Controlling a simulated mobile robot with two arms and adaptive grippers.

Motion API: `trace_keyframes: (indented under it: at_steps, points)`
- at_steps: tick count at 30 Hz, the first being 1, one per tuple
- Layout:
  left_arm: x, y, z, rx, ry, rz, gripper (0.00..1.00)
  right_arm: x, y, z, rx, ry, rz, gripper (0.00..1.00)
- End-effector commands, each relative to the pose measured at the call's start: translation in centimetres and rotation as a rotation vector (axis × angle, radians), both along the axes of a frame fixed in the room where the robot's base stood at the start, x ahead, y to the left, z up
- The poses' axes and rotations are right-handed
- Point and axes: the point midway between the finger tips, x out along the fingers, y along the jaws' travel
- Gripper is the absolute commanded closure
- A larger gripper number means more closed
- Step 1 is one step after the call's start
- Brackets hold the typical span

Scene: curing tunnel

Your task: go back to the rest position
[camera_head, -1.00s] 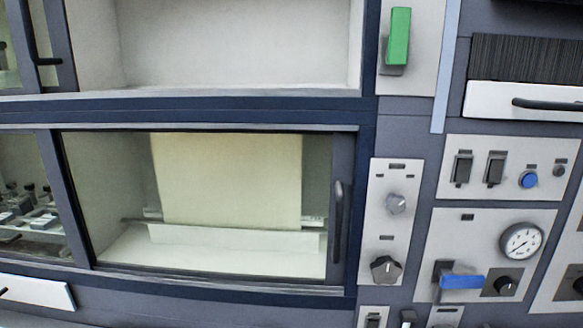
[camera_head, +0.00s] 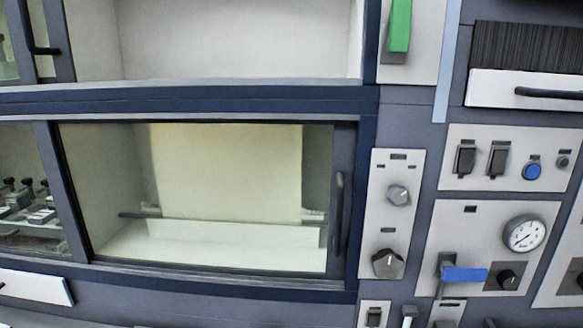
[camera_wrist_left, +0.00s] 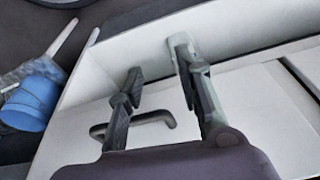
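My left gripper (camera_wrist_left: 160,64) shows in the left wrist view. Its two dark fingers are apart, with nothing between them. A pale panel or tray-like surface (camera_wrist_left: 248,95) lies beyond the fingers, and a dark bent handle (camera_wrist_left: 135,124) shows by the left finger. I cannot tell whether the gripper touches either. Neither gripper shows in the head view, and my right gripper is in no view.
In the head view, a glass-fronted chamber (camera_head: 342,265) holds a cream sheet (camera_head: 228,172). A green handle (camera_head: 400,25), knobs (camera_head: 388,263), a blue lever (camera_head: 464,275) and a gauge (camera_head: 524,235) are at the right. A blue object (camera_wrist_left: 32,103) is left in the wrist view.

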Motion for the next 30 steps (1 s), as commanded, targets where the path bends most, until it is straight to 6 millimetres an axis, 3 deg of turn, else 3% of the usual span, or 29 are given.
trace_keyframes:
  at_steps: [1,6,12,15,18,22,30]
  points:
    - [-0.8,0.1,-3.4,0.002,0.021,-0.002,0.68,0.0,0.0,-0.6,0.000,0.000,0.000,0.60]
    - [-4.1,0.5,-12.8,0.007,0.060,-0.009,0.68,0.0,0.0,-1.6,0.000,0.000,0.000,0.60]
    - [-10.3,1.5,-21.8,0.013,0.104,-0.019,0.68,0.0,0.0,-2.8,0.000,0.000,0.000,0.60]
    - [-13.6,2.1,-24.9,0.015,0.122,-0.023,0.68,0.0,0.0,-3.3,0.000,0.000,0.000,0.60]
    - [-16.4,2.7,-26.9,0.017,0.135,-0.027,0.68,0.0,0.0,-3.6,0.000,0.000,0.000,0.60]
    - [-18.6,3.2,-28.1,0.020,0.145,-0.031,0.68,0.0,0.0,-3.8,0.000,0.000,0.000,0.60]
    - [-19.4,3.3,-28.4,0.020,0.147,-0.032,0.68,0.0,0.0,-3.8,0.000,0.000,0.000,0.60]
